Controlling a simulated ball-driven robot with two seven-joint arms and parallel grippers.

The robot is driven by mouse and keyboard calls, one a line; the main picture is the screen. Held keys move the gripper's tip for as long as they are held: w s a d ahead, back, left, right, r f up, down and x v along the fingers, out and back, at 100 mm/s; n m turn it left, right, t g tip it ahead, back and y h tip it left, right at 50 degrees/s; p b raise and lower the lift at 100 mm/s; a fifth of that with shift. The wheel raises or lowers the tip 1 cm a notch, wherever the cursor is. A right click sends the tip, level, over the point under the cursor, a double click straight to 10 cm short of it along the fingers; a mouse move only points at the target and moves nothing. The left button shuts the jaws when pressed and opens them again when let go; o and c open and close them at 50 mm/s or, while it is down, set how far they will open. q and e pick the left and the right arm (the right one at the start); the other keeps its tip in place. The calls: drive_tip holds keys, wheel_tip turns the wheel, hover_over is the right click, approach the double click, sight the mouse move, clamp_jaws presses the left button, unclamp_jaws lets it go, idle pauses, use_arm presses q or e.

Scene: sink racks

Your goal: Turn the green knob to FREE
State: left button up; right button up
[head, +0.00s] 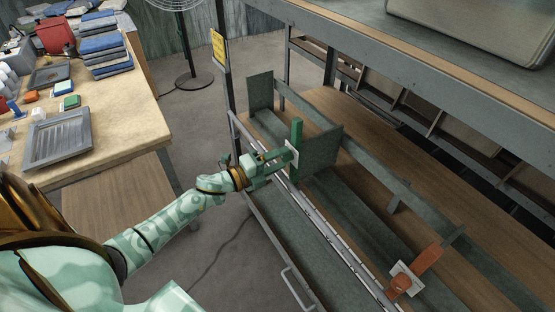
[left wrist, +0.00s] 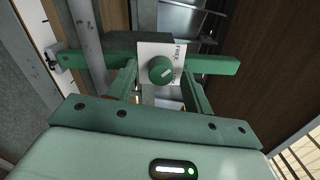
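The round green knob (left wrist: 161,70) sits on a white plate (left wrist: 150,49) with black lettering. FREE is readable at the plate's upper right; a second word lower down is partly hidden. A pale mark shows on the knob's face. A green bar (left wrist: 215,64) runs behind the plate and stands upright in the head view (head: 297,132). My left gripper (head: 280,166) reaches the plate from the left. In the left wrist view its fingers (left wrist: 160,82) are apart, one on each side of the knob, with gaps visible. My right gripper is not in view.
An orange knob (head: 401,284) with an orange bar (head: 428,258) is farther along the rack rail (head: 330,222). Grey upright panels (head: 322,156) stand beside the green bar. A workbench (head: 140,100) with trays and books is at left.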

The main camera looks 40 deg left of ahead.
use_arm(q)
drive_tip(key=p+v, duration=0.2)
drive_tip(key=v, duration=1.4)
drive_tip(key=shift+s, duration=0.15)
